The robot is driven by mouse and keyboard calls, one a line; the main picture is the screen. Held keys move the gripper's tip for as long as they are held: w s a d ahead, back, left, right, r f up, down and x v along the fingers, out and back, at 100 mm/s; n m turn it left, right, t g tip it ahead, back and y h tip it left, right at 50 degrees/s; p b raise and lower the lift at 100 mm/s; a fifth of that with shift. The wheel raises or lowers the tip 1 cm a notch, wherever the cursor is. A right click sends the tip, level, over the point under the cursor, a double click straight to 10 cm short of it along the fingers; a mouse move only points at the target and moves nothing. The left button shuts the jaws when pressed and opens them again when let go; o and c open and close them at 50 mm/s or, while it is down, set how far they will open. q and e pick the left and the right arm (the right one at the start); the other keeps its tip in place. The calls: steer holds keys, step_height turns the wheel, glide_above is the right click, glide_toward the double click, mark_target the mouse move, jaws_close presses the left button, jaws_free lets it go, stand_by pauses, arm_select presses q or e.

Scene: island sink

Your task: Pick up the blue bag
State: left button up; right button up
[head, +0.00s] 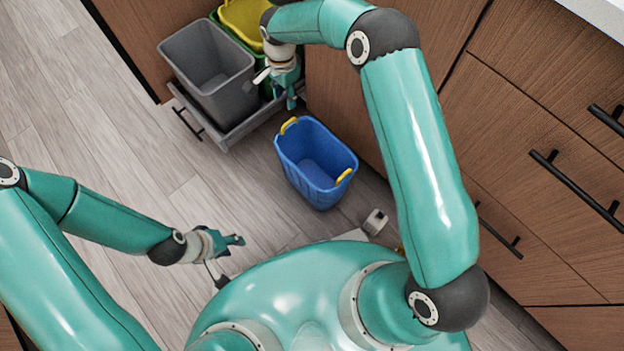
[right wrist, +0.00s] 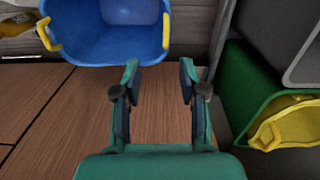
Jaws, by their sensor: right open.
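The blue bag (head: 318,173) looks like an open, empty tub with two yellow handles and stands on the floor in front of the cabinets.
A pull-out drawer (head: 240,132) holds a grey bin (head: 215,85) and a green bin with a yellow one (head: 245,18), close to my right gripper. Wooden cabinets (head: 540,120) line the right. A small white object (head: 375,222) lies near the bag. Floor at left is clear.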

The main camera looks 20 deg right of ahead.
mark_target(289, 122)
steer(key=shift+m, duration=0.3)
steer(key=shift+w+d+f+b, duration=0.15)
steer(key=shift+f+b, duration=0.85)
steer(key=shift+f, duration=1.8)
steer(key=shift+w+d+f+b, duration=0.1)
steer(key=shift+w+f+b, duration=0.2)
steer(key=shift+f+b, duration=1.6)
steer(key=shift+w+d+f+b, duration=0.1)
steer(key=shift+w+f, duration=0.1)
steer(key=shift+f, duration=3.5)
steer(key=shift+c, duration=0.4)
jaws_close()
